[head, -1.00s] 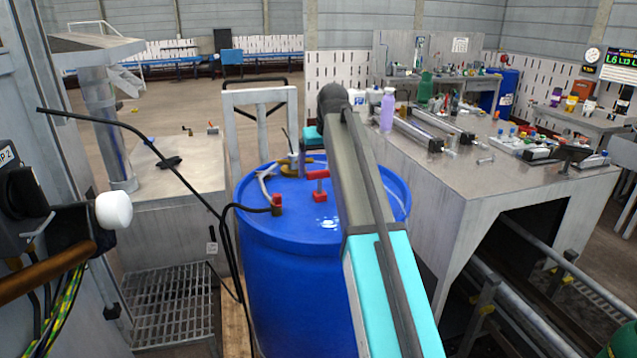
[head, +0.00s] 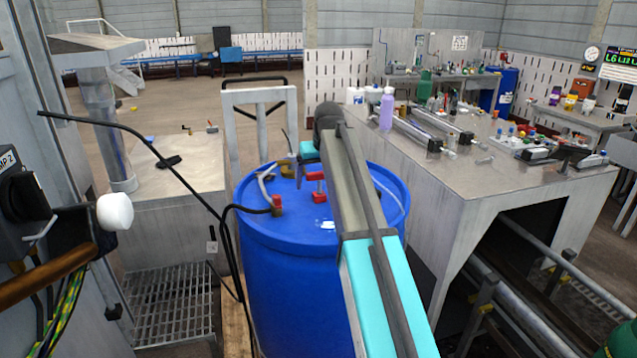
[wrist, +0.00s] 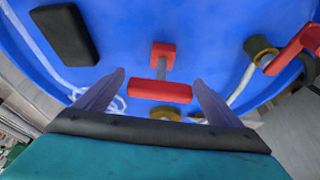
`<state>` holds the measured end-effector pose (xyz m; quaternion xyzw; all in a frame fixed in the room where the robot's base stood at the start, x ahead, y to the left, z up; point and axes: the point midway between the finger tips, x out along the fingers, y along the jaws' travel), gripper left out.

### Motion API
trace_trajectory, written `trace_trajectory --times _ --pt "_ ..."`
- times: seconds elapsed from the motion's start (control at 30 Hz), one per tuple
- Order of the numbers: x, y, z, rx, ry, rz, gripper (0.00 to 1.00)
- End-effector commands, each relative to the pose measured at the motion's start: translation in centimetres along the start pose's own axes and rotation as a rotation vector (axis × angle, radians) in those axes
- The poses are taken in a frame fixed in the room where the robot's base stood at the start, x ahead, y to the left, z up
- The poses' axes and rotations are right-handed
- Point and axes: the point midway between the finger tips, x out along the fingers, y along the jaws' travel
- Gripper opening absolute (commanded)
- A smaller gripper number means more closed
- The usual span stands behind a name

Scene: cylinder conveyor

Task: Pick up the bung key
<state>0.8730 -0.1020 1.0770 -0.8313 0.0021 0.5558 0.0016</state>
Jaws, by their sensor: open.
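The bung key, a red T-handle on a grey shaft with a red foot, stands on the blue drum (head: 290,260); its handle (head: 315,176) shows just left of my arm in the head view. In the wrist view, the red crossbar (wrist: 160,90) lies between my two grey fingers, with a gap on each side. My gripper (wrist: 159,78) is open and empty. In the head view, my gripper (head: 300,172) hangs over the drum top beside the key, partly hidden by my wrist.
A red-handled brass valve (head: 277,205) with a black hose sits on the drum's left side. A black block (wrist: 64,35) lies on the drum top. A brass fitting (wrist: 166,113) is close beyond the crossbar. A metal workbench (head: 470,185) stands to the right.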

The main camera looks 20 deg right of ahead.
Motion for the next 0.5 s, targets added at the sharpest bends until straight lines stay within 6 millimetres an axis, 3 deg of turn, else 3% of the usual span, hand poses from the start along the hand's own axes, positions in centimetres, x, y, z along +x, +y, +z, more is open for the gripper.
trace_trajectory --times 0.2,0.5 --pt "1.5 0.0 0.0 -0.001 0.0 0.0 0.88" --pt "1.7 -0.1 0.0 -0.001 0.0 0.0 0.88"
